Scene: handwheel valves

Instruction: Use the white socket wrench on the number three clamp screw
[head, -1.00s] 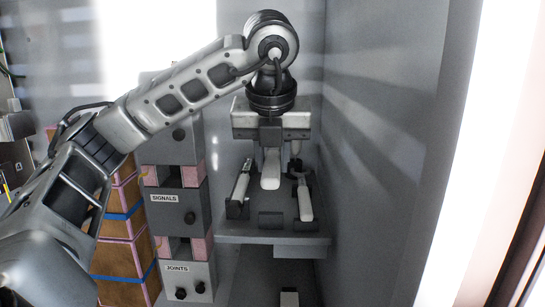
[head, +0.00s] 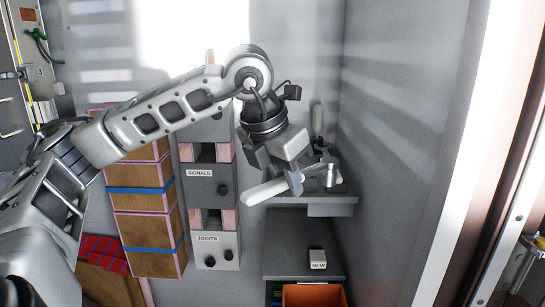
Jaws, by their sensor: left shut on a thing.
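My left gripper (head: 293,172) is shut on a white-handled tool (head: 265,190), which looks like the white socket wrench. The white handle points out to the left and slightly down from the fingers. A grey metal end (head: 331,176) shows to the right of the fingers; I cannot tell for sure that it belongs to the held tool. The gripper is tilted and hangs over the small shelf (head: 328,199), hiding much of it. The number three clamp screw does not show, and my right gripper is not in view.
A lower grey shelf (head: 290,258) holds a small white block labelled NEW (head: 318,259), above an orange bin (head: 314,295). Grey boxes labelled SIGNALS (head: 199,173) and JOINTS (head: 208,238) and stacked brown boxes (head: 150,228) stand left. A grey wall (head: 400,170) closes off the right.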

